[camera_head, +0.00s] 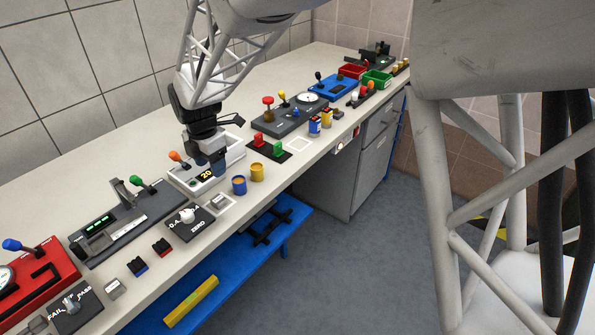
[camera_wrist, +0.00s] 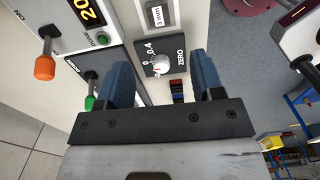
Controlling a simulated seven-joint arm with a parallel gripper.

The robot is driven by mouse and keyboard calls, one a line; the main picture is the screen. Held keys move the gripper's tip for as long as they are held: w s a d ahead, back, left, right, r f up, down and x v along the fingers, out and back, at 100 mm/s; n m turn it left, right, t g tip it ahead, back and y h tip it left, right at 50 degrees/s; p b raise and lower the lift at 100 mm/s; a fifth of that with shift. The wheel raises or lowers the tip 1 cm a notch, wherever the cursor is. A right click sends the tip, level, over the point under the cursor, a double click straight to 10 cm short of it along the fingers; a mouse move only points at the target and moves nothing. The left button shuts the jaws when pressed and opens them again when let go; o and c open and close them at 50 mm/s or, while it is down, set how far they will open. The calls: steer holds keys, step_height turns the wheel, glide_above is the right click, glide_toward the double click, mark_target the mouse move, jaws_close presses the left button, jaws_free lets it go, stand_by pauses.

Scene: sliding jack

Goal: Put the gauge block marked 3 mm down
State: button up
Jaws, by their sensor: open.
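The gauge block marked 3 mm (camera_wrist: 158,14) is grey with a white label. In the wrist view it lies inside a pale outlined square at the top, beyond my fingertips. In the head view a small grey block (camera_head: 219,201) sits in a pale square on the bench, beside the ZERO knob panel; its mark is too small to read there. My gripper (camera_wrist: 163,78) is open with two blue fingers apart and nothing between them. In the head view my gripper (camera_head: 208,162) is over the white box with the 20 display (camera_head: 206,175), apart from the block.
The ZERO knob panel (camera_head: 190,222) is left of the small block. An orange-tipped lever (camera_head: 175,156) and a green-tipped lever (camera_head: 135,181) rise nearby. The bench's front edge is close.

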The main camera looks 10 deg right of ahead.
steer(key=s+d+r+m+t, duration=0.1)
steer(key=s+d+r+m, duration=0.5)
steer(key=d, duration=0.4)
steer(key=s+d+r+m, duration=0.4)
steer(key=s+d+m, duration=0.25)
steer(key=d, duration=0.35)
steer(key=s+d+m, duration=0.6)
steer(key=s+m, duration=0.1)
steer(key=s, duration=0.2)
steer(key=s+d+m+t, duration=0.1)
steer(key=s+d+m, duration=0.5)
steer(key=s+m, duration=0.1)
steer(key=shift+s+d+r+t, duration=0.15)
steer(key=shift+s+r+t, duration=0.15)
steer(key=shift+s, duration=0.6)
